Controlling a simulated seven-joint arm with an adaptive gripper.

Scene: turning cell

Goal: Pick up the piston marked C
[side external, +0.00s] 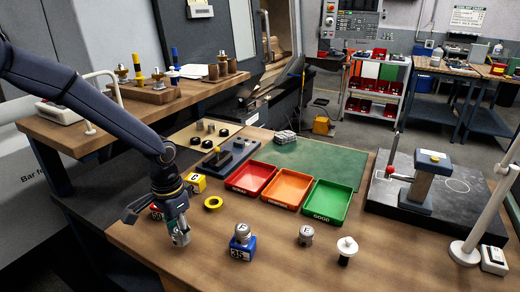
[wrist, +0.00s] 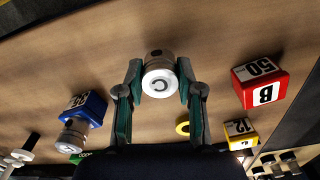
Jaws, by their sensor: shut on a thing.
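A metal piston with a white face marked C (wrist: 159,82) sits between the fingertips of my gripper (wrist: 160,86) in the wrist view. The fingers are shut on it from both sides. In the side external view my gripper (side external: 177,228) points down over the left front of the wooden table, with the grey piston (side external: 181,239) at its tips. I cannot tell whether the piston touches the table. Another lettered piston (side external: 242,232) stands on a blue block marked 35 (side external: 241,250). A further lettered piston (side external: 306,236) stands alone on the table to the right.
A yellow block (side external: 196,183) and yellow ring (side external: 213,202) lie behind my gripper. A red block marked B (wrist: 260,82) is close by. Red (side external: 237,188), orange (side external: 273,200) and green (side external: 317,215) trays stand at the middle. A white-topped black part (side external: 346,248) stands right.

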